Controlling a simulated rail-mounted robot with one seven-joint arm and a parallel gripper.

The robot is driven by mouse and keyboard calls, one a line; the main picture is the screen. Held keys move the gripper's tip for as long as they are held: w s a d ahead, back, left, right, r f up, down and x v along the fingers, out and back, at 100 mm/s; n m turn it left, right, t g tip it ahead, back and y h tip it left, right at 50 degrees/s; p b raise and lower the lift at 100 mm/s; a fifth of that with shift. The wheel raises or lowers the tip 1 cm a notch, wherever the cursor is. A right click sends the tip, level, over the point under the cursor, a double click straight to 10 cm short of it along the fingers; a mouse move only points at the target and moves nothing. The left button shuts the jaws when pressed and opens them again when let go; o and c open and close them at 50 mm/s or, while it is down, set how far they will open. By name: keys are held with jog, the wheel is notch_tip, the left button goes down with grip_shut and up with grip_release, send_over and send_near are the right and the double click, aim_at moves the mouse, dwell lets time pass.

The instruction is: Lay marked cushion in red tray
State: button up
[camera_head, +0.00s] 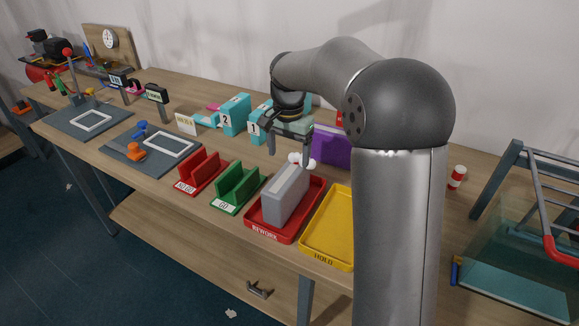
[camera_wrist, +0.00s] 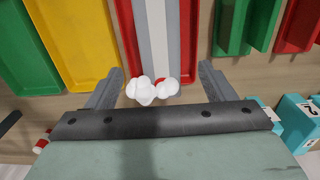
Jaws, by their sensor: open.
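A long grey block-like cushion (camera_head: 286,192) rests inside the red tray (camera_head: 250,225) labelled REWORK, standing on a narrow side. In the wrist view it shows as a grey and white strip (camera_wrist: 158,30) between the walls of the red tray (camera_wrist: 125,45). White rounded lumps (camera_head: 301,159) are at its far end, and show between my fingers in the wrist view (camera_wrist: 145,90). I cannot make out a clear mark on the cushion. My gripper (camera_head: 291,155) is open, above the tray's far end. Its fingers (camera_wrist: 160,82) stand apart on either side of the lumps; contact cannot be told.
A yellow HOLD tray (camera_head: 325,248) lies right of the red tray. A green stand (camera_head: 235,188) and a red stand (camera_head: 200,172) are to its left. Blue numbered boxes (camera_head: 235,115) and a purple stand (camera_head: 331,148) are behind. A red-and-white cylinder (camera_head: 457,176) stands farther right.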

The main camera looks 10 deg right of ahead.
jog(key=shift+s+r, duration=0.15)
jog(key=shift+r, duration=0.2)
jog(key=s+f+n, duration=0.3)
jog(key=s+n, duration=0.1)
jog(key=s, duration=1.1)
jog(key=s+f+n, duration=0.3)
jog(key=s+n, duration=0.1)
jog(key=s, duration=1.1)
jog(key=shift+a+n, duration=0.3)
jog(key=shift+a, duration=0.1)
